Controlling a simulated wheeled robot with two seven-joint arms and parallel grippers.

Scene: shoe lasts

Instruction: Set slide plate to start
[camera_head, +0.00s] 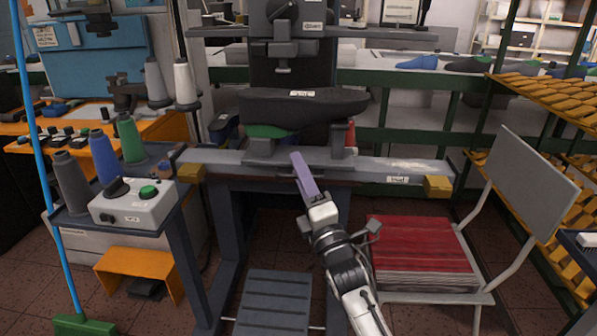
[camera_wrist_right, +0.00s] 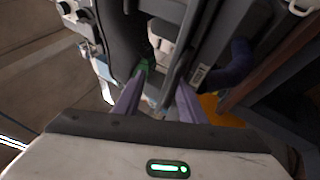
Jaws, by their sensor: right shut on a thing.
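The slide plate (camera_head: 365,167) is a long grey plate across the front of the dark machine, with a yellow block (camera_head: 191,173) at its left and another yellow block (camera_head: 437,187) at its right. A small white label (camera_head: 397,180) sits on its front near the right end; I cannot read it surely. My right gripper (camera_head: 298,158) reaches up to the plate's front middle, its purple fingers over the edge. In the right wrist view the fingers (camera_wrist_right: 160,95) stand apart around a grey edge; their grip is partly hidden. My left gripper is not in view.
A dark shoe-shaped form (camera_head: 303,107) hangs over the plate. A control box (camera_head: 134,203) with a green button and several thread cones stand at left. A chair with a red seat (camera_head: 420,250) stands at right. A grey pedal (camera_head: 274,300) lies below.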

